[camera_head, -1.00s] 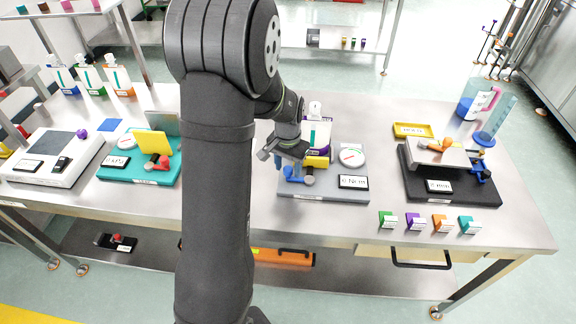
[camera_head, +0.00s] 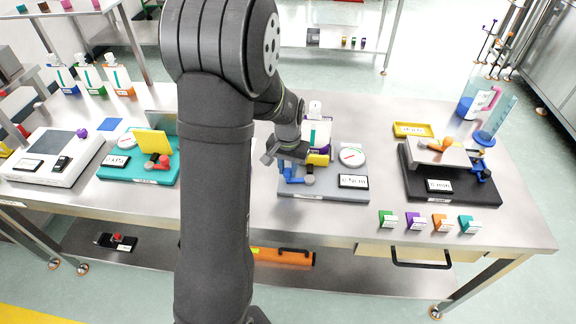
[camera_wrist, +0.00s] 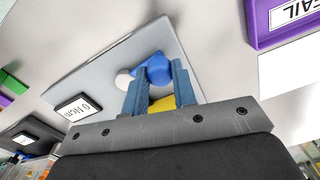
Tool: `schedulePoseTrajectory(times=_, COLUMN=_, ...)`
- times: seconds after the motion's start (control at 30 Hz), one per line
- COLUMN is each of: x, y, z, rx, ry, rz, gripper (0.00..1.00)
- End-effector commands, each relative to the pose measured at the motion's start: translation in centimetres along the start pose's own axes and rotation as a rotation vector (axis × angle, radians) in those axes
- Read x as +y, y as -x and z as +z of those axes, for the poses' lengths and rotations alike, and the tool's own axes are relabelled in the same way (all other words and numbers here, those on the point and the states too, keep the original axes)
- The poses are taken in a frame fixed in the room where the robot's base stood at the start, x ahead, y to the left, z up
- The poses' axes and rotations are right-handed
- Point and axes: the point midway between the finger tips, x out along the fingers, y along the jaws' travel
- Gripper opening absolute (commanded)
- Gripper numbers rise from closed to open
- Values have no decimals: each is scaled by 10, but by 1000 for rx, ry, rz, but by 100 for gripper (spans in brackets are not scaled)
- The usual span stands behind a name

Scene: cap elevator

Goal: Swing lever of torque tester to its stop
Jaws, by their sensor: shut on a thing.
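The torque tester is a grey base plate (camera_head: 325,191) with a round white dial (camera_head: 352,157) and a display reading about "0 Ncm" (camera_wrist: 77,107). Its blue lever (camera_wrist: 153,67) has a rounded end and shows between my fingertips in the wrist view. A pale grey knob (camera_wrist: 123,78) sits beside it. My gripper (camera_head: 287,172) points down at the left part of the tester, its blue-grey fingers (camera_wrist: 158,82) closed on the lever. A yellow part (camera_head: 318,159) of the tester lies close to the fingers. My gripper partly hides the lever in the head view.
A teal device (camera_head: 135,174) with a yellow plate stands to the left. A black-based device (camera_head: 450,190) stands to the right. Small coloured tags (camera_head: 414,223) line the table's front edge. A purple "FAIL" bin (camera_wrist: 285,25) shows in the wrist view. A white dispenser (camera_head: 316,130) stands behind the tester.

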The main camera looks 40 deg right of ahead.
Motion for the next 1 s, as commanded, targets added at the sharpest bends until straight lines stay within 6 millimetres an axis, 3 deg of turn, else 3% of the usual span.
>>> schedulePoseTrajectory(times=0.7, x=27, y=1, z=31, rx=1, ry=640, rz=0, gripper=0)
schedulePoseTrajectory(times=1.0, x=38, y=1, z=36, rx=2, ry=825, rz=1, gripper=0)
